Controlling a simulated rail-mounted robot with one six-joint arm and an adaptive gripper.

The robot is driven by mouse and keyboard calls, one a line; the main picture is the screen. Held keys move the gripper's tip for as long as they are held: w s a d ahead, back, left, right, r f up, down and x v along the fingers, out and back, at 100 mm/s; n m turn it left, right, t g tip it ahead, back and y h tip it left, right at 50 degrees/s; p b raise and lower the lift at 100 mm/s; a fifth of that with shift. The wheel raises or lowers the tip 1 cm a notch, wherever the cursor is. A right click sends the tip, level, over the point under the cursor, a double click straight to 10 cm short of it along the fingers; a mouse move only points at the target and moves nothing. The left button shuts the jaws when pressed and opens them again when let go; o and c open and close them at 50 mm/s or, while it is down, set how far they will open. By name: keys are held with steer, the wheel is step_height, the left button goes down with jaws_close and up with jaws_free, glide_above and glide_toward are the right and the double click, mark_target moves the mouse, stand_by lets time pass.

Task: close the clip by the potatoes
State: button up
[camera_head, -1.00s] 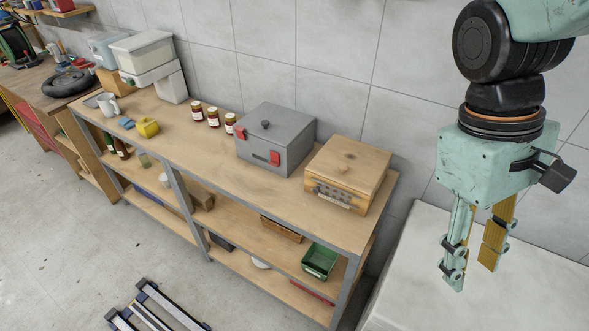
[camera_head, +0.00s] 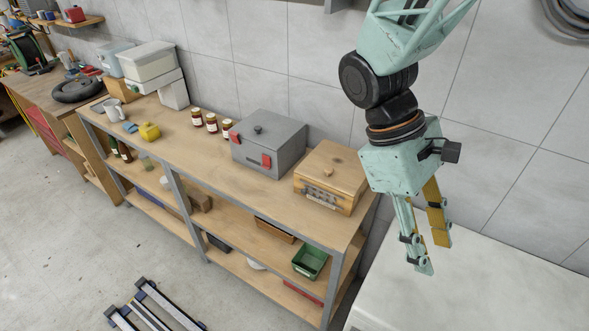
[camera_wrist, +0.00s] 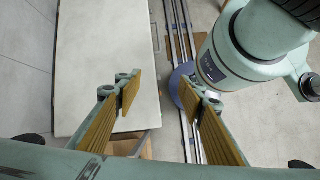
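My gripper (camera_head: 433,255) hangs over a white surface at the right, pointing down, open and empty. In the wrist view my gripper (camera_wrist: 160,95) also shows its two fingers wide apart with nothing between them. A grey lidded box (camera_head: 270,142) on the workbench has a red clip (camera_head: 266,160) at its front right and another red clip (camera_head: 233,137) at its front left. I cannot tell whether either is closed. A wooden box (camera_head: 333,172) with a metal catch (camera_head: 320,198) stands right of it. I cannot make out potatoes. My gripper is apart from both boxes.
Several jars (camera_head: 212,122), a yellow object (camera_head: 149,131) and a mug (camera_head: 114,110) stand left on the bench (camera_head: 230,172). A green bin (camera_head: 310,262) sits on a lower shelf. The white surface (camera_head: 470,285) looks clear. A coiled hose (camera_head: 570,18) hangs on the wall.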

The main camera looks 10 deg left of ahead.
mark_target(265, 162)
steer(key=w+a+f+n+t+h, duration=0.2)
steer(key=w+a+f+n+t, duration=0.15)
steer(key=w+a, duration=0.4)
steer(key=w+a+f+n+t+h, duration=0.2)
steer(key=w+a+f+n+h, duration=0.15)
steer(key=w, duration=0.75)
steer(key=w+a+f+n+t+h, duration=0.2)
steer(key=w+a+f+n+t, duration=0.15)
steer(key=w+a, duration=0.5)
steer(key=w+a+f+n+t+y, duration=0.2)
steer(key=a+f, duration=0.4)
steer(key=a, duration=0.5)
steer(key=w+a+f+n+t+y, duration=0.2)
steer(key=a+f+n+t, duration=0.3)
steer(key=a, duration=0.6)
steer(key=w+a+f+n+t+y, duration=0.2)
steer(key=w+a+f+n+t, duration=0.1)
steer(key=a+f, duration=0.4)
steer(key=a, duration=0.3)
steer(key=shift+a+f+t+b, duration=0.3)
steer(key=shift+a, duration=0.1)
steer(key=shift+n, duration=0.25)
steer(key=shift+p+x, duration=0.9)
steer(key=shift+x, duration=6)
